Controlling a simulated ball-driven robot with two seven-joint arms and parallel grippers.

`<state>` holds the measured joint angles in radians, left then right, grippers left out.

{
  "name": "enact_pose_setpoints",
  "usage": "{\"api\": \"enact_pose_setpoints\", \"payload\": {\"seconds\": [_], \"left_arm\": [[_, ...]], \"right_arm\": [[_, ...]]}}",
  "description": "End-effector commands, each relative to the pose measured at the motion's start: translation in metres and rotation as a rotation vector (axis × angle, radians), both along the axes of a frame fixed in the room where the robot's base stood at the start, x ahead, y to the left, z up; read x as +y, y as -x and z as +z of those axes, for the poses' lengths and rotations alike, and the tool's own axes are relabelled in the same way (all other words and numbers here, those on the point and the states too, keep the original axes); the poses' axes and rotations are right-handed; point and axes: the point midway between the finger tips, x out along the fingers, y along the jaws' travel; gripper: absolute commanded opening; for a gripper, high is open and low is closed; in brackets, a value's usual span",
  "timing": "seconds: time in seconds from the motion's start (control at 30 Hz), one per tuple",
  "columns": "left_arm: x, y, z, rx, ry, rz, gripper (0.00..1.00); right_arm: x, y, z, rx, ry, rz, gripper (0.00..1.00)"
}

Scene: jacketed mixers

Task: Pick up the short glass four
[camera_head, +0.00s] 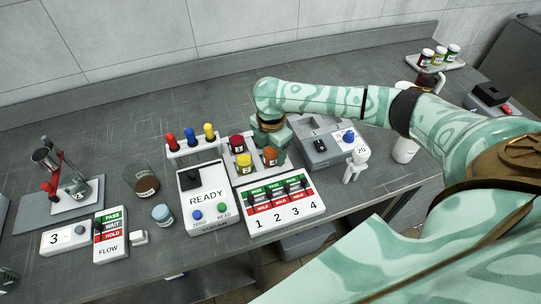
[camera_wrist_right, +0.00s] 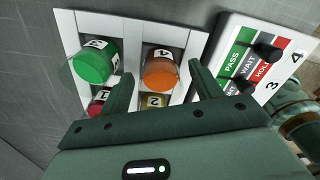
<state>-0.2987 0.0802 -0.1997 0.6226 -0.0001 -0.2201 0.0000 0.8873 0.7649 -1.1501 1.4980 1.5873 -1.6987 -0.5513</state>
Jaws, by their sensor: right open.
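Short glass jars with coloured caps stand in a white numbered holder (camera_wrist_right: 67,25). In the right wrist view, an orange-capped jar (camera_wrist_right: 160,70) carries a label that seems to read 4. A green-capped jar (camera_wrist_right: 93,62) is left of it; its number is hard to read. Red and yellow caps show partly below. In the head view the orange cap (camera_head: 270,155) is visible, and my gripper hides the green one. My right gripper (camera_wrist_right: 162,72) is open above the holder, its fingers on either side of the orange cap in the picture, with no visible contact. My left gripper is out of view.
A panel (camera_head: 280,205) with several switches is in front of the holder. A READY device (camera_head: 207,196) stands left, with a rack of red, blue and yellow tops (camera_head: 190,142) behind it. A grey device (camera_head: 322,150) is close on the right. Bare counter (camera_head: 120,120) lies at back left.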

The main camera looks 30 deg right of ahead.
Motion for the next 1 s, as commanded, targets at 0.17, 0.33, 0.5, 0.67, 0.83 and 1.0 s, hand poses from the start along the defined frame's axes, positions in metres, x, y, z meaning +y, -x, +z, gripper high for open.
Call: {"api": "enact_pose_setpoints", "payload": {"seconds": [0.17, 0.33, 0.5, 0.67, 0.83, 1.0], "left_arm": [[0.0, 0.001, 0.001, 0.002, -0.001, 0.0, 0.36], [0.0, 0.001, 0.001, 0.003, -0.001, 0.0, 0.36], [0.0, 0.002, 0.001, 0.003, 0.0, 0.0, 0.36], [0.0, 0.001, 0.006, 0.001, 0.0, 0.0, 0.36], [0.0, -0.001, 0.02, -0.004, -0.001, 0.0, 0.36], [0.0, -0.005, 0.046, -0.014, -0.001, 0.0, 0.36]], "right_arm": [[0.0, 0.0, 0.001, 0.0, 0.0, 0.0, 0.34], [0.0, 0.0, 0.001, -0.001, 0.0, 0.0, 0.15], [0.0, 0.0, 0.002, -0.001, 0.001, -0.001, 0.15], [0.0, 0.0, 0.011, -0.002, 0.001, -0.001, 0.15], [0.0, -0.001, 0.041, -0.004, -0.001, -0.002, 0.15], [-0.002, 0.037, 0.085, -0.004, 0.001, 0.002, 0.15]]}}
